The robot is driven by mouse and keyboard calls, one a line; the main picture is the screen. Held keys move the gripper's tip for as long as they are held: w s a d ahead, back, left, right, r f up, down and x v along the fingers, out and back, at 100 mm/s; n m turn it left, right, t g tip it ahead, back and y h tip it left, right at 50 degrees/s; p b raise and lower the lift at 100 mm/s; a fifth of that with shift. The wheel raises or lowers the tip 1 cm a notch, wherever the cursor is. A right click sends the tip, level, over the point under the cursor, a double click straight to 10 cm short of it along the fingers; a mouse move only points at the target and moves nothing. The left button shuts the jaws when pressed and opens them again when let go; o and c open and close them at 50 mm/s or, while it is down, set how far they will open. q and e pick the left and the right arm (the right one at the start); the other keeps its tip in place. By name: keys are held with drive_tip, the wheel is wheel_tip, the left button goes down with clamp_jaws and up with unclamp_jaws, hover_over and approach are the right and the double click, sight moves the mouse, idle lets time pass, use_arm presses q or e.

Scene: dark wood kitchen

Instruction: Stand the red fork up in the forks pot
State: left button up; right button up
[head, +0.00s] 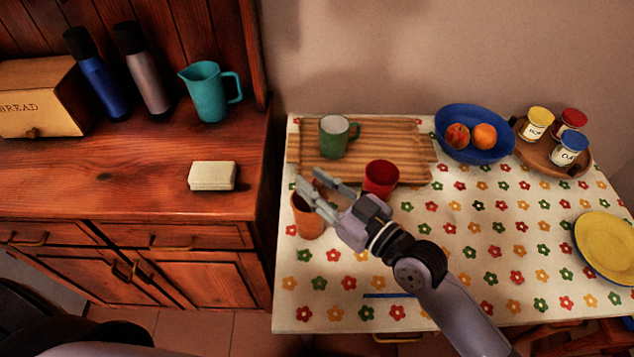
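An orange-brown pot (306,222) stands near the left edge of the table, and it looks like the forks pot. My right gripper (307,177) is over the pot's rim and hides part of its mouth. Its two fingers are spread apart, and I see nothing between them. I cannot make out the red fork; the gripper may hide it, or it may be inside the pot. A thin blue utensil (388,295) lies flat near the table's front edge. My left gripper is not in view.
A red cup (381,178) stands close beside my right wrist. Behind are a ribbed wooden board (400,150) with a green mug (335,137), a blue fruit bowl (474,148) and a round tray of jars (541,158). A yellow plate (607,246) lies right. The table's centre-right is clear.

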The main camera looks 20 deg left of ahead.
drive_tip(key=shift+o, duration=0.2)
drive_tip(key=v, duration=1.2)
idle(0.9)
